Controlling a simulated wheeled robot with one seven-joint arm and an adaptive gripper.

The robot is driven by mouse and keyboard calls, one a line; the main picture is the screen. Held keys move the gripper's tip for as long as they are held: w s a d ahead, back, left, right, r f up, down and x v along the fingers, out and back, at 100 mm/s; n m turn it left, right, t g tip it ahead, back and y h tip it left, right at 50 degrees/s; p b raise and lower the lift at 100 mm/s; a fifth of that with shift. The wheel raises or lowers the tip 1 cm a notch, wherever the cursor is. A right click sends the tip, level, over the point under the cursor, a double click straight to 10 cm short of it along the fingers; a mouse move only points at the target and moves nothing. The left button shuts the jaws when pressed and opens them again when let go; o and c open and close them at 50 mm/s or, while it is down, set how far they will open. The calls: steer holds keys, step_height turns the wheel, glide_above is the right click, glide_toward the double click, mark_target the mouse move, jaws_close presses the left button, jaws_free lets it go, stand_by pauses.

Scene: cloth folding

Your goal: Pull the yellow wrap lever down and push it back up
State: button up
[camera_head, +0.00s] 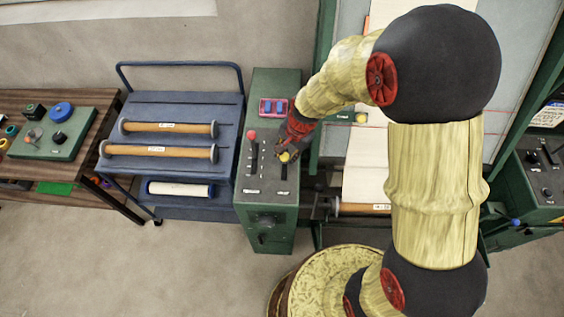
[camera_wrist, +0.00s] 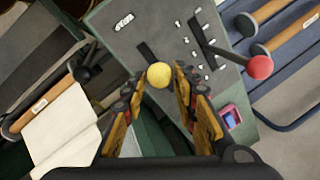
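The yellow wrap lever's round knob (camera_wrist: 159,75) shows in the wrist view between the two fingertips of my gripper (camera_wrist: 158,80). A dark slot runs from the knob into the top of the green-sided control box. The fingers stand apart on either side of the knob, with a narrow gap seeming to show on each side. In the head view the knob (camera_head: 285,157) sits just below my gripper (camera_head: 288,150), which partly hides the lever. I cannot tell whether a finger touches the knob.
A red-knobbed lever (camera_head: 252,136) stands beside it on the control box (camera_head: 258,191), and a pink-and-blue button box (camera_head: 273,108) lies above. A blue cart (camera_head: 175,107) with rollers stands left. A machine with pale cloth (camera_head: 366,168) is close on the right.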

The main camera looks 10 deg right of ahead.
steer(key=x, duration=0.7)
steer(key=shift+f+b, duration=0.3)
steer(key=shift+f, duration=0.1)
steer(key=shift+c, duration=0.5)
jaws_close()
